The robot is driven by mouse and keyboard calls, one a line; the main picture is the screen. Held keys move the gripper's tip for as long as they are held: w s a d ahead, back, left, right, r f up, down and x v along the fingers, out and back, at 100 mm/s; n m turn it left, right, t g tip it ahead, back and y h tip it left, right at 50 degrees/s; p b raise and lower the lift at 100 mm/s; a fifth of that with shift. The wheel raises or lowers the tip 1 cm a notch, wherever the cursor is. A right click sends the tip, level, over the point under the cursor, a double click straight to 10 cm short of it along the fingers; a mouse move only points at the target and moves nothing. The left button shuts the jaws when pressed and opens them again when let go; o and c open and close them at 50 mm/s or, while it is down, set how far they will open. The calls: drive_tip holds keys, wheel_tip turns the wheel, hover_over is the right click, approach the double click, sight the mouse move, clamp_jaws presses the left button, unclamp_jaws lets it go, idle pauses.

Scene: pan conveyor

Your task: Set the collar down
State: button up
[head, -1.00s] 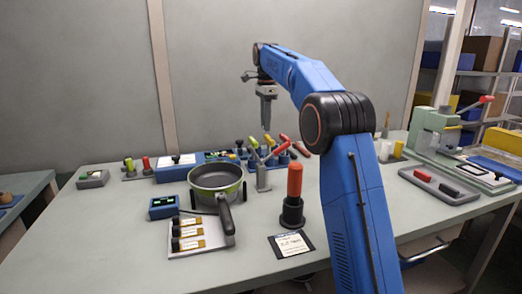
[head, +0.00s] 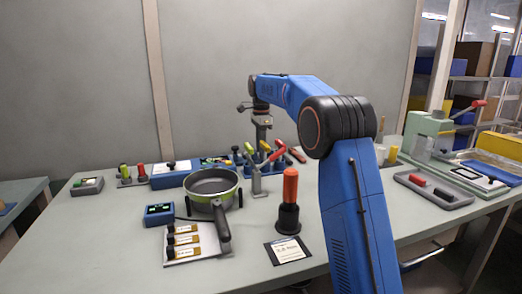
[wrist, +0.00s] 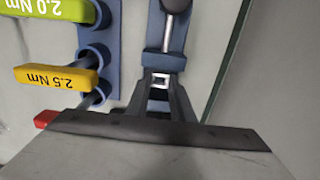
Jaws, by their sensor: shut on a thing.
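My gripper (head: 262,132) hangs low over the blue tool rack at the back of the bench, pointing down. In the wrist view its dark fingers (wrist: 160,92) are closed in around a small pale, square-looking piece, which I take to be the collar (wrist: 160,81). Most of this piece is hidden between the fingers, and I cannot tell whether it touches what lies below. Just ahead of the fingertips is a blue holder (wrist: 163,62) with a dark round-knobbed tool (wrist: 175,6).
Yellow (wrist: 57,78) and green (wrist: 45,9) torque handles stand close left of the fingers. On the bench are a pan (head: 211,187), an orange-handled tool in a black stand (head: 288,218), a label card (head: 287,250) and a grey tray (head: 432,189). The bench front is partly clear.

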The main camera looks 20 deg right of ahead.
drive_tip(key=shift+f, duration=0.1)
drive_tip(key=o, duration=1)
wheel_tip(320, 180, up, 12)
